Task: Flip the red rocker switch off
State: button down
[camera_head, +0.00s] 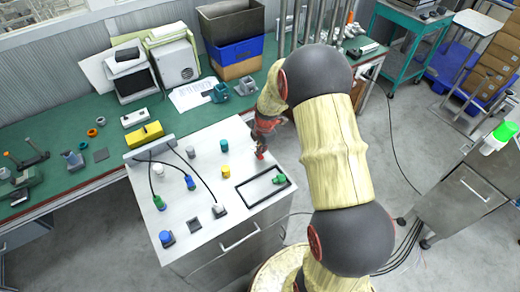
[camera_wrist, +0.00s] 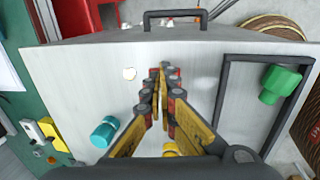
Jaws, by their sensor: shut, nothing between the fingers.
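My gripper (camera_wrist: 163,68) is shut and empty, its yellow and red fingers together close over the light grey panel top. I cannot pick out the red rocker switch with certainty in either view. Red shows at my fingertips, but I cannot tell it from the gripper's own red parts. The fingers may hide the switch. The panel (camera_head: 215,262) is a grey cabinet top with several coloured controls.
Black cables cross the panel's left part. A green workbench (camera_head: 62,185) lies behind.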

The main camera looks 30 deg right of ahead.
jog(key=shift+w, duration=0.1)
jog(key=shift+w+f+g+p, duration=0.15)
jog(key=shift+f+g+p, duration=0.1)
jog(key=shift+g+p, duration=0.35)
jog(key=shift+f, duration=0.15)
jog(key=shift+s, duration=0.95)
